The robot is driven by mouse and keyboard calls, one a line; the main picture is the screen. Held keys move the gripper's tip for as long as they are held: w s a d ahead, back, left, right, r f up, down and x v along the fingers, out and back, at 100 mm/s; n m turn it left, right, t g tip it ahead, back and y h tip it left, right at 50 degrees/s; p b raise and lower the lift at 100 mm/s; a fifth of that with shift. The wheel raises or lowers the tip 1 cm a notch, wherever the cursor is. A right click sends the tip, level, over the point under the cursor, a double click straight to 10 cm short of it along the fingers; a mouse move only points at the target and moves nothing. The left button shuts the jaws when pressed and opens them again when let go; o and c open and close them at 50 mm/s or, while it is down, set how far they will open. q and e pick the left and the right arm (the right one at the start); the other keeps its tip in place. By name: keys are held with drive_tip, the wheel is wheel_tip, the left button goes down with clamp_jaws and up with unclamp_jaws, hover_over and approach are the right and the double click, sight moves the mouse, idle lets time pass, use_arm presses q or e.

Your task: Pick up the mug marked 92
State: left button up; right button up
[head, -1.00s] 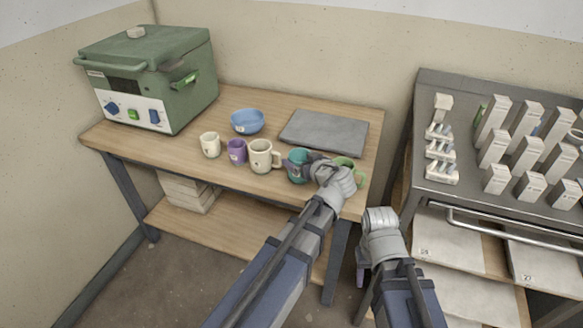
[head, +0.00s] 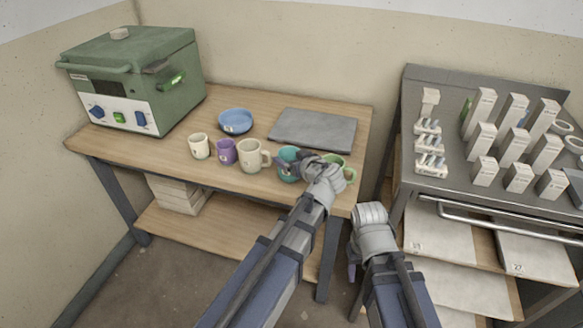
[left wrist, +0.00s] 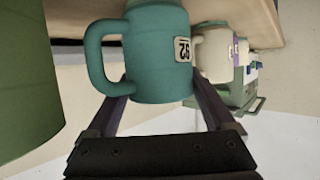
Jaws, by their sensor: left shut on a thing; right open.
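The teal mug (head: 287,164) stands near the front of the wooden table, in the row of mugs. In the left wrist view its label reads 92, upside down, on the teal mug (left wrist: 150,55), with the handle to the left. My left gripper (head: 299,167) is shut on this mug, with its two fingers (left wrist: 160,92) on either side of the body. I cannot tell whether the base is clear of the table. My right gripper (head: 354,252) is open and low, in front of the table's right end; its fingertips are poorly seen.
A green mug (head: 347,171) is close right of my left gripper. Left of the teal mug are a large cream mug (head: 249,156), a purple mug (head: 226,152) and a small cream cup (head: 199,146). A blue bowl (head: 235,121) and grey slab (head: 313,130) lie behind.

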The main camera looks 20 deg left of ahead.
use_arm(q)
drive_tip(key=shift+c, duration=0.6)
drive_tip(key=shift+r, duration=0.15)
